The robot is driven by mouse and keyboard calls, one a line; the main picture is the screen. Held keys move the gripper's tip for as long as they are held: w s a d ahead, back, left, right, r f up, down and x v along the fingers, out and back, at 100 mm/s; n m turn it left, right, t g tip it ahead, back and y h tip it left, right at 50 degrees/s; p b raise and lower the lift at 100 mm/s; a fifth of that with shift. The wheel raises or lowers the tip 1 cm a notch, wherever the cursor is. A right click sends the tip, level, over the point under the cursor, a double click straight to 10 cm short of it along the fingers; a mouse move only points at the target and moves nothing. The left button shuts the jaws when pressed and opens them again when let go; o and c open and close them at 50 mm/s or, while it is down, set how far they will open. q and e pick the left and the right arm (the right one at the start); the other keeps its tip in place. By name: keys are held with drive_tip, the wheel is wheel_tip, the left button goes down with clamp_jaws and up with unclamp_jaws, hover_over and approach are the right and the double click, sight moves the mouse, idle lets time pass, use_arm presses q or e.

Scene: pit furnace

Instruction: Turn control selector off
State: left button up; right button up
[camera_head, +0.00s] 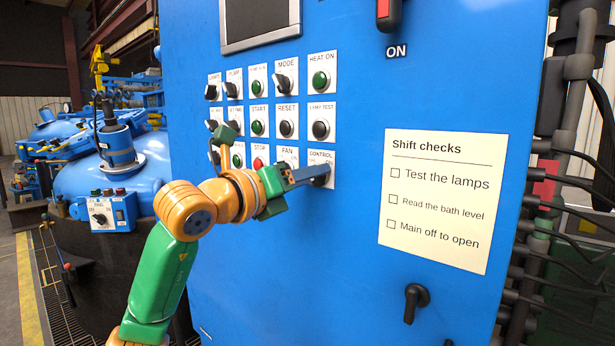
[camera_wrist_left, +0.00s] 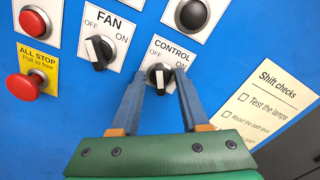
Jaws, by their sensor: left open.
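The CONTROL selector is a black knob on a white plate (camera_head: 321,158) at the lower right of the button rows. In the left wrist view the selector knob (camera_wrist_left: 159,73) sits below the CONTROL label, between OFF at left and ON at right. It has a white mark; I cannot tell for sure which setting it points to. My left gripper (camera_head: 311,176) is at the knob, and in the left wrist view its open fingers (camera_wrist_left: 160,82) stand one on each side of it. Whether they touch it is unclear. My right gripper is not in view.
The FAN selector (camera_wrist_left: 99,50) is close on the left, with a red ALL STOP button (camera_wrist_left: 21,87) beyond it. The Shift checks sheet (camera_head: 437,202) is to the right. A black handle (camera_head: 415,302) sits lower on the blue cabinet (camera_head: 330,270).

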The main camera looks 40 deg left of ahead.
use_arm(q)
drive_tip(key=s+b, duration=0.2)
drive_tip(key=s, duration=0.5)
drive_tip(key=shift+a+b, duration=0.3)
drive_tip(key=shift+b, duration=0.05)
